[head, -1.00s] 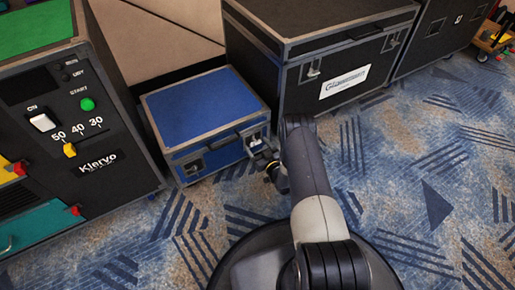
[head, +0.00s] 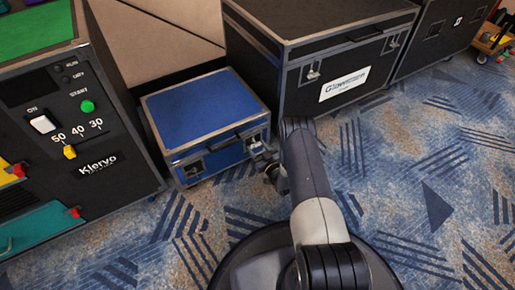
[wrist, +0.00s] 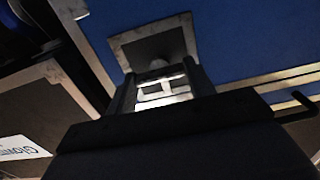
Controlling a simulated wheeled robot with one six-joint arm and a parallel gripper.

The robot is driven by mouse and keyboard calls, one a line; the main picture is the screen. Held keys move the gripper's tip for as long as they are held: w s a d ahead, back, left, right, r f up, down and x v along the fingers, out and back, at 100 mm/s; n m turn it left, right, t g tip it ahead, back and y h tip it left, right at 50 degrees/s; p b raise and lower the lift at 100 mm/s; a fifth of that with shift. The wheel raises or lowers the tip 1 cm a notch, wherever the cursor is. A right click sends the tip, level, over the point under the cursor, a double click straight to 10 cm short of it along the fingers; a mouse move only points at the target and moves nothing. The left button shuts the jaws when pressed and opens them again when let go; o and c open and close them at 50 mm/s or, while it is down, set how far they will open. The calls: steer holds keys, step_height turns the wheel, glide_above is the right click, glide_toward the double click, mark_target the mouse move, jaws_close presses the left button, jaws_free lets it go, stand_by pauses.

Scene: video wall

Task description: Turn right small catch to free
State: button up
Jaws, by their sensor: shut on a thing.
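The small blue case (head: 205,108) stands on the carpet with metal edging and a dark handle on its front. Its right small catch (head: 254,142) is on the front near the right corner, partly hidden by my gripper (head: 262,157). In the wrist view, the bright metal catch (wrist: 162,91) sits between the two dark fingers of my gripper (wrist: 160,84), below a square dark plate with a round knob. The fingers are shut on the catch. The left catch (head: 194,168) is on the same front, away from my gripper.
A large black case (head: 300,85) stands close behind and right of the blue case. A black control cabinet (head: 115,145) with knobs and a green button stands at left. The patterned carpet (head: 430,170) is clear at right.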

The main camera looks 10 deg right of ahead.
steer(key=shift+f+n, duration=0.1)
steer(key=shift+n, duration=8.8)
steer(key=o, duration=1)
